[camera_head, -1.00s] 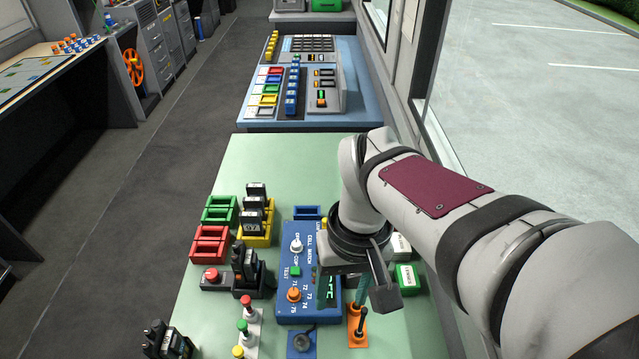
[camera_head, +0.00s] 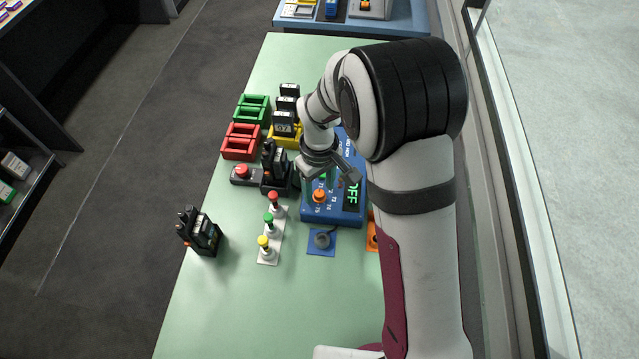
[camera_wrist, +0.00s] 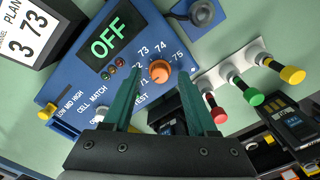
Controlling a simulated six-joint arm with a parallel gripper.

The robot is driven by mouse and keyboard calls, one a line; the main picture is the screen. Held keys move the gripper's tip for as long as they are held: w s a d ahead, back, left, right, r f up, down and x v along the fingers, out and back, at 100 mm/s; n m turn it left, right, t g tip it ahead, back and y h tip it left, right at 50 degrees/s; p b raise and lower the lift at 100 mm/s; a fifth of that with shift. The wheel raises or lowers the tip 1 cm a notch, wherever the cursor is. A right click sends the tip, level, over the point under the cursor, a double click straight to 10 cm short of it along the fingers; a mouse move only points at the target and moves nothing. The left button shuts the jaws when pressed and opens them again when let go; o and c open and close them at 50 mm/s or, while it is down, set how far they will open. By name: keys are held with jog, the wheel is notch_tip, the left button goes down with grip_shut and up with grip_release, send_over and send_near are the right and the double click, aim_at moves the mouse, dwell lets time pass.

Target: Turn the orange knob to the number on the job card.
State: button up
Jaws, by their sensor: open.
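The orange knob (camera_wrist: 160,71) is on a blue panel (camera_wrist: 72,78), with 73, 74 and 75 printed around it. Its pointer setting is too small to tell. My gripper (camera_wrist: 159,76) is open, its two green fingers either side of the knob in the wrist view; I cannot tell whether they are around it or short of it. In the head view the knob (camera_head: 319,195) shows just below my gripper (camera_head: 331,177). A white card (camera_wrist: 28,32) at the wrist view's top left reads "PLAN" and "3 73", partly cut off. The panel display (camera_wrist: 105,41) reads OFF.
Red, green and yellow push-buttons (camera_head: 269,222) stand on a white strip left of the panel. A blue plate with a grey knob (camera_head: 321,239) lies in front of it. Black modules (camera_head: 275,165) and coloured trays (camera_head: 241,142) stand further left. The table's front is clear.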

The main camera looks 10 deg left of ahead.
jog(key=shift+f, duration=0.2)
jog(key=shift+c, duration=0.2)
grip_shut()
